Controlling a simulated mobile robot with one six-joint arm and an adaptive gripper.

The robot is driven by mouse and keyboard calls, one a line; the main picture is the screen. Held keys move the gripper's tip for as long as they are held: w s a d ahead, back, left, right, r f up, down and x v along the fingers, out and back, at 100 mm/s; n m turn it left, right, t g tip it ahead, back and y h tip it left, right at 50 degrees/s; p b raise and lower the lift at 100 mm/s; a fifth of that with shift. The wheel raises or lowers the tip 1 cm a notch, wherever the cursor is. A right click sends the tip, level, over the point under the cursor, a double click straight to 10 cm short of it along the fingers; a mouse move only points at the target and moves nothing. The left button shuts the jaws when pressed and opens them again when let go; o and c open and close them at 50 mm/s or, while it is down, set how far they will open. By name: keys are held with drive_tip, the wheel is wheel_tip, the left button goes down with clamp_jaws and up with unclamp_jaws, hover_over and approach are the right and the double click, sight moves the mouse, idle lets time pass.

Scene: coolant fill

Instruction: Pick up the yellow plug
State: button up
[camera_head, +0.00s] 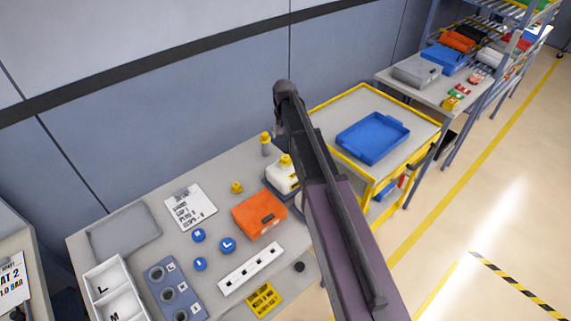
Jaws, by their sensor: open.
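A small yellow plug (236,187) stands on the grey workbench (135,190), left of a white container with a yellow cap (282,177). It is uncovered and nothing touches it from above. My arm rises from the bottom right across the picture, over the right end of the bench. I cannot make out my gripper's fingers in this view.
An orange box (259,215) lies just in front of the plug. A bottle with a yellow top (265,146) stands behind. A printed sheet (191,206) and round blue pieces (228,244) lie nearby. A yellow-edged cart (355,104) with a blue tray (373,138) stands right.

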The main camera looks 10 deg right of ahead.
sight(286, 157)
drive_tip(key=shift+f+b, duration=2.75)
drive_tip(key=shift+f, duration=0.25)
drive_tip(key=shift+s+d+f+b, duration=0.1)
drive_tip(key=shift+f+b, duration=1.2)
drive_tip(key=shift+s+d+f+b, duration=0.1)
drive_tip(key=shift+f+b, duration=1.2)
